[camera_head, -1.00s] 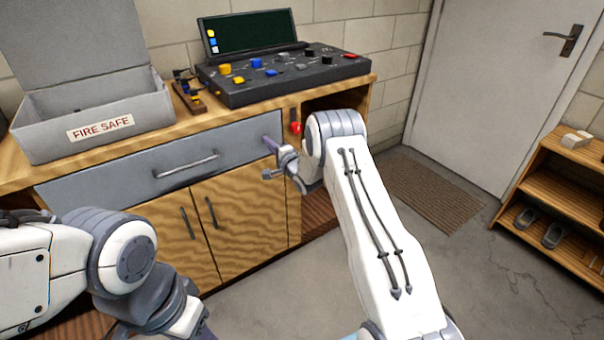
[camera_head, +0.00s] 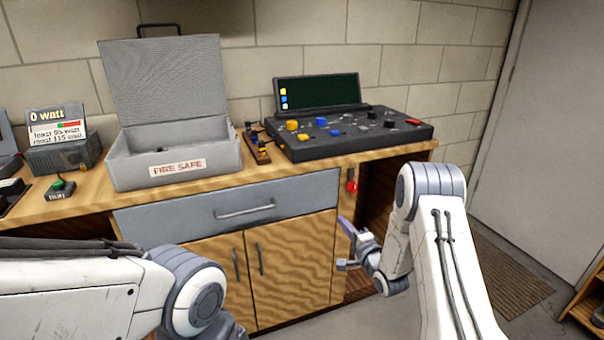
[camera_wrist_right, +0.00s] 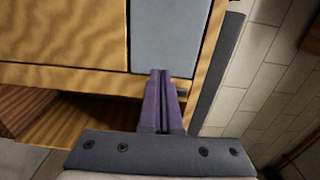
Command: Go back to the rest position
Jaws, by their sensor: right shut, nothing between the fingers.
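My right gripper (camera_head: 346,226) is in front of the right part of the wooden cabinet (camera_head: 290,270), at about drawer height. Its arm (camera_head: 447,255) comes in from the bottom right. In the right wrist view its two purple fingers (camera_wrist_right: 162,74) are closed together with nothing between them, pointing at the cabinet front. They overlap the wood in that picture; I cannot tell whether they touch it. My left arm (camera_head: 90,300) reaches in from the lower left, and its gripper is below the picture edge.
On the counter stand an open grey fire safe box (camera_head: 215,165), a control console (camera_head: 360,145) with coloured knobs, and a watt display (camera_head: 58,130). The grey drawer (camera_head: 180,218) is shut. A red item (camera_head: 352,186) hangs at the cabinet. Open floor lies right.

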